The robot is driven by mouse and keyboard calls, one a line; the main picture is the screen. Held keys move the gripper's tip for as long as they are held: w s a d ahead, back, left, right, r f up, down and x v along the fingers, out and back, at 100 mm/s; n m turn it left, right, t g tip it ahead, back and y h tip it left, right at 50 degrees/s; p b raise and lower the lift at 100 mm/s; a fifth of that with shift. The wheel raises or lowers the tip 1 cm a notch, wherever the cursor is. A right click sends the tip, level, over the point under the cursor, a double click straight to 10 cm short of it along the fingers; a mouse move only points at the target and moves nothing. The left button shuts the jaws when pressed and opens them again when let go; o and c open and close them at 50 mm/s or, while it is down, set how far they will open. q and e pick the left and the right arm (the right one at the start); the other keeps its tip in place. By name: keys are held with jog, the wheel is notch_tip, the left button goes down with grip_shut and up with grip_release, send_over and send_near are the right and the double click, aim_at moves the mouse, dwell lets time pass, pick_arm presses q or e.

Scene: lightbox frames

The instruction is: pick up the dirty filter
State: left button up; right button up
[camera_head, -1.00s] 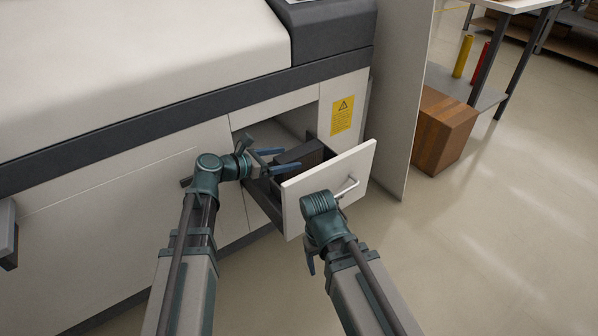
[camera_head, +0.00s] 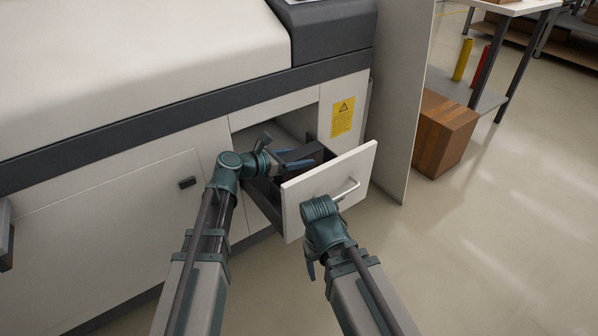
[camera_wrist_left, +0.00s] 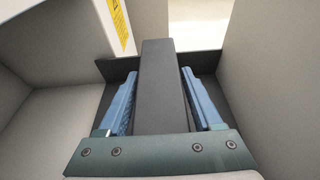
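The dirty filter is seemingly the dark grey block (camera_head: 305,152) in the open drawer (camera_head: 328,187) of the machine. In the left wrist view, the long dark block (camera_wrist_left: 160,85) runs away from me between the two blue fingers. My left gripper (camera_head: 297,160) reaches into the drawer from the left. Its fingers are open, one on each side of the block, with narrow gaps showing. I cannot tell how deep they reach. My right gripper (camera_head: 311,266) hangs in front of the drawer front, below its handle (camera_head: 347,188), mostly hidden by its own wrist.
The white machine (camera_head: 120,70) fills the left, with a yellow warning label (camera_head: 342,117) beside the drawer opening. A grey panel (camera_head: 405,100) stands to the right. Beyond it are a wooden box (camera_head: 443,135) and a shelf table. Floor at right is clear.

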pick_arm(q)
grip_shut()
jog(key=shift+r, duration=0.1)
dwell(0.4)
